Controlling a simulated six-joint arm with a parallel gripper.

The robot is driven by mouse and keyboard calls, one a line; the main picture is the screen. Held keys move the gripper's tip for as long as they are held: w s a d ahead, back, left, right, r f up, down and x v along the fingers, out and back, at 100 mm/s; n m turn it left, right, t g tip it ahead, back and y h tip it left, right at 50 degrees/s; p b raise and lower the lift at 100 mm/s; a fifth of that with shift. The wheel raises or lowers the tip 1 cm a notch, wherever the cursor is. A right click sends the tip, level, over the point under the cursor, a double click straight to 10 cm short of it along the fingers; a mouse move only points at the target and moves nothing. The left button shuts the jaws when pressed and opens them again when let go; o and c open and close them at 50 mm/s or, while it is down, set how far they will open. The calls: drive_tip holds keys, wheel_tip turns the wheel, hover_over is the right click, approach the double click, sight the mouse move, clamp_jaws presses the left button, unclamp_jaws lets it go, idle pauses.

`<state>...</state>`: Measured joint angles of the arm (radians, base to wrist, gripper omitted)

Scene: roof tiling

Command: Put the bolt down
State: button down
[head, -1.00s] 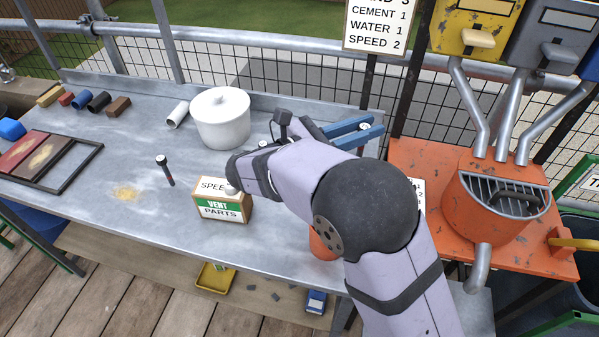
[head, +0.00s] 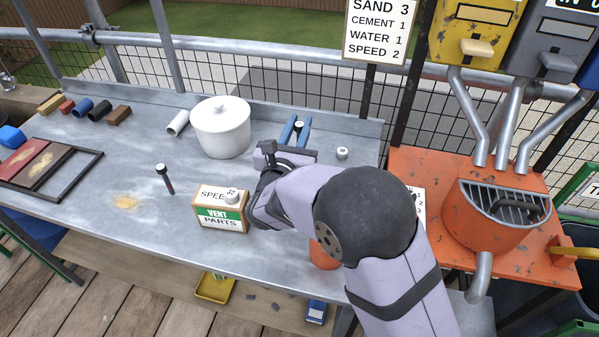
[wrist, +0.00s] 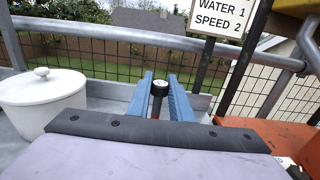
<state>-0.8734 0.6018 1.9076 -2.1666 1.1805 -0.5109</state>
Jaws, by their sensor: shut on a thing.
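My gripper (head: 295,131) has two blue fingers and points toward the back of the grey metal bench (head: 90,165). The fingers are shut on a bolt (wrist: 158,92) with a black head with a pale top and a reddish shank, held upright between them in the wrist view. The bolt's head also shows between the fingers in the head view (head: 298,126). Its lower end is hidden, so I cannot tell whether it touches the bench.
A white lidded pot (head: 220,130) stands just left of my gripper. A vent parts box (head: 221,213) with a white cap on top is in front. Another white cap (head: 342,153) sits to the right. An orange mixer (head: 492,212) stands at the right. Bench between pot and second bolt is clear.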

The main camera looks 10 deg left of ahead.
drive_tip(key=shift+f+p, duration=0.4)
drive_tip(key=shift+f, duration=4.4)
drive_tip(key=shift+f, duration=0.2)
drive_tip(key=c, duration=1.6)
unclamp_jaws()
drive_tip(key=shift+r, duration=0.25)
drive_tip(key=shift+s+f, duration=0.15)
drive_tip(key=shift+s, duration=0.2)
drive_tip(key=s+b, duration=0.2)
drive_tip(key=s, duration=0.9)
drive_tip(key=shift+s, duration=0.2)
